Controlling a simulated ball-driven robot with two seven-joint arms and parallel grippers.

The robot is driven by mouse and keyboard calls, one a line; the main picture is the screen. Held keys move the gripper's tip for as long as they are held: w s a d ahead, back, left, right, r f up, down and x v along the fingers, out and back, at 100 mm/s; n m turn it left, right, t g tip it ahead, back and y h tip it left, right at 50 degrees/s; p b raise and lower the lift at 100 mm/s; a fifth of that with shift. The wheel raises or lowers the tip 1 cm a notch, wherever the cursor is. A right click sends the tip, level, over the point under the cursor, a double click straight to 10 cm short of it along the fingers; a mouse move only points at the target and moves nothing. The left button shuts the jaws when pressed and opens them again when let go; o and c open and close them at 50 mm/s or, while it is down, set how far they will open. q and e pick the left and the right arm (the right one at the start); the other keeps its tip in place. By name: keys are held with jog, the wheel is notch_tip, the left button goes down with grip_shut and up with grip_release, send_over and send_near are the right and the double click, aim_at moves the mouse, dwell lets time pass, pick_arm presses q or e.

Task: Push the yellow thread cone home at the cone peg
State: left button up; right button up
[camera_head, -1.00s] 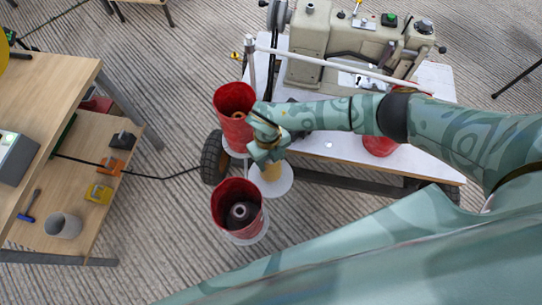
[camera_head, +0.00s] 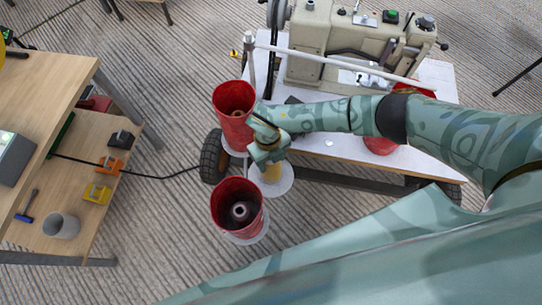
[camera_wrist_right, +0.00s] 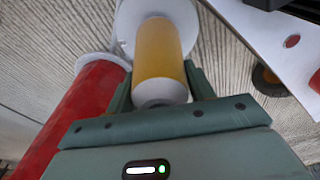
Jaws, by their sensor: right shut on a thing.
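The yellow thread cone (camera_wrist_right: 159,55) stands between the fingers of my right gripper in the wrist view, its pale narrow end toward the camera. It shows partly below the gripper in the head view (camera_head: 271,173). My right gripper (camera_head: 270,158) is shut on the cone, and its fingers (camera_wrist_right: 160,88) lie on both sides of it. The cone is over a white round plate (camera_head: 283,184). A peg inside the cone is hidden, and I cannot tell how far down the cone sits. My left gripper is not in view.
Red buckets stand close by, one behind (camera_head: 233,100) and one in front (camera_head: 227,197). The sewing machine (camera_head: 350,45) stands on a white wheeled table (camera_head: 440,80). A wooden shelf unit (camera_head: 50,90) is at left.

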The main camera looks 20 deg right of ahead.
pick_arm(q)
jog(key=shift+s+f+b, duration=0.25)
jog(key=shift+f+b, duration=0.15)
jog(key=shift+b, duration=0.1)
pick_arm(e)
jog(key=shift+f, duration=1.05)
jog(key=o, duration=1.5)
jog(key=shift+o, duration=0.2)
jog(key=shift+w+r, duration=0.1)
jog(key=shift+r, duration=0.3)
pick_arm(q)
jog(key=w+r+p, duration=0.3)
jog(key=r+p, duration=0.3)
jog(key=p, duration=0.2)
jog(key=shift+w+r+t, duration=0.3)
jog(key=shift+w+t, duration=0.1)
pick_arm(e)
notch_tip(320, 180, up, 15)
jog(key=w, duration=0.2)
jog(key=shift+a+r, duration=0.2)
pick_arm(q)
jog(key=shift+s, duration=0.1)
pick_arm(e)
jog(key=shift+s+f, duration=0.1)
jog(key=shift+s, duration=0.05)
